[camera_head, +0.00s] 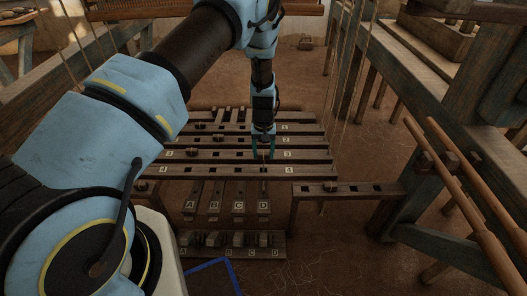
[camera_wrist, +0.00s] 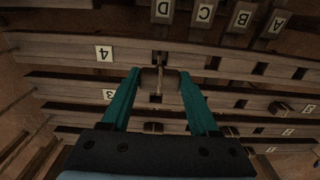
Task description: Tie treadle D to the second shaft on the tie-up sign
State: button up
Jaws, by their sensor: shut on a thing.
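Treadle D (camera_head: 264,207) is the rightmost of the lettered treadles below the slatted frame; its label also shows at the top of the wrist view (camera_wrist: 162,10). Slotted bars numbered 1 to 4 lie across the frame, with bar 4 (camera_head: 225,171) nearest and bar 2 (camera_head: 250,142) farther back. My gripper (camera_head: 264,156) points down at bars 3 and 4, above treadle D. In the wrist view its teal fingers (camera_wrist: 160,73) are shut on a small brown piece with a pale cord (camera_wrist: 158,86). The cord's lower end is unclear. No tie-up sign is identifiable.
Dark pegs (camera_head: 190,153) sit in some bar slots. A lower rack (camera_head: 200,253) with dark blocks stands before the treadles. A slotted bench (camera_head: 350,189) and loom posts with long poles (camera_head: 465,200) stand at right.

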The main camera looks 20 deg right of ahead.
aim_at(264, 154)
jog(key=shift+f+b, duration=2)
jog(key=shift+f, duration=1.25)
jog(key=o, duration=1.4)
notch_tip(264, 154, up, 10)
jog(key=shift+r+p, duration=0.2)
jog(key=shift+p, duration=0.4)
jog(key=shift+a+r, duration=0.1)
jog(key=shift+r, duration=0.2)
